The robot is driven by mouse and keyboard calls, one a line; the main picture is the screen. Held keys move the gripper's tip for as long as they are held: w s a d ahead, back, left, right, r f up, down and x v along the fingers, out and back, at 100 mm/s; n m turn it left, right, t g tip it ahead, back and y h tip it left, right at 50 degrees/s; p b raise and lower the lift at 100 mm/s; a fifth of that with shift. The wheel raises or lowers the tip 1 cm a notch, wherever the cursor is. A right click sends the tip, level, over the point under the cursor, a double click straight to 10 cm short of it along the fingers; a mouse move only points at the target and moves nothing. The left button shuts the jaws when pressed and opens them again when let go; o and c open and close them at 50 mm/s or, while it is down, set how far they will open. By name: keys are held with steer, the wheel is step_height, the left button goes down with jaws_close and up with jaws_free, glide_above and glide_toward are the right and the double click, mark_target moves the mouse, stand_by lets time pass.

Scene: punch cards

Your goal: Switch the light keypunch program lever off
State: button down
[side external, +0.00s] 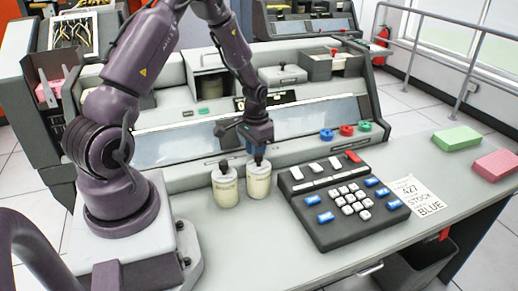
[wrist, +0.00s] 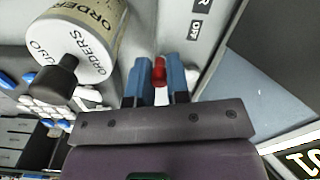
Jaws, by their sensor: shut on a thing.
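The red lever (wrist: 160,69) shows in the wrist view, with its tip between the two blue fingers of my gripper (wrist: 159,80). My gripper is shut on it. In the side view my gripper (side external: 250,148) is low in front of the slanted panel of the keypunch (side external: 180,151), behind the labelled drums. There the lever is hidden by my gripper and the drums. In the wrist view an OFF label (wrist: 194,31) is on the grey panel, above and right of the lever. The lever's exact position is hard to tell.
Two cream drums with black knobs, a left one (side external: 226,192) and a right one (side external: 258,188), stand close in front of my gripper. A keypad (side external: 340,198) is to their right. A paper card (side external: 418,194), a green block (side external: 456,138) and a pink block (side external: 498,166) lie farther right.

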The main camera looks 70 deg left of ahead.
steer(key=shift+s+a+m, duration=0.1)
steer(key=shift+m, duration=0.4)
steer(key=c, duration=1.1)
jaws_free()
steer(key=shift+s, duration=0.1)
step_height(320, 180, up, 13)
